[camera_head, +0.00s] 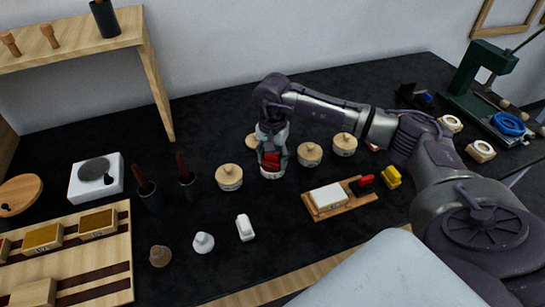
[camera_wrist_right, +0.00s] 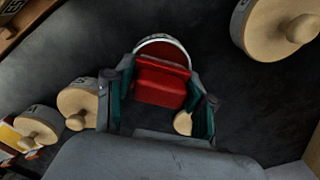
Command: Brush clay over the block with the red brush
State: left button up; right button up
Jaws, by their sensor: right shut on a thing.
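My right gripper (camera_head: 271,150) is shut on the red brush (camera_head: 270,161), above a white open jar (camera_head: 272,173). In the right wrist view the red brush (camera_wrist_right: 162,82) sits between the two fingers, and the jar's round pale rim (camera_wrist_right: 163,40) shows behind it, dark red inside. The brush's tip is hidden; I cannot tell whether it touches the contents. The white block (camera_head: 328,196) lies on a small wooden board (camera_head: 345,207), right of and nearer than the gripper. My left gripper is not in view.
Wood-lidded jars (camera_head: 229,177) (camera_head: 309,154) (camera_head: 344,144) stand close on both sides. A small red item (camera_head: 367,181) and a yellow one (camera_head: 391,177) are beside the block. Dark tool holders (camera_head: 148,195) stand left. The black tabletop is clear between gripper and board.

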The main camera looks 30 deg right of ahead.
jog(key=shift+r+p, duration=1.8)
jog(key=shift+r, duration=1.7)
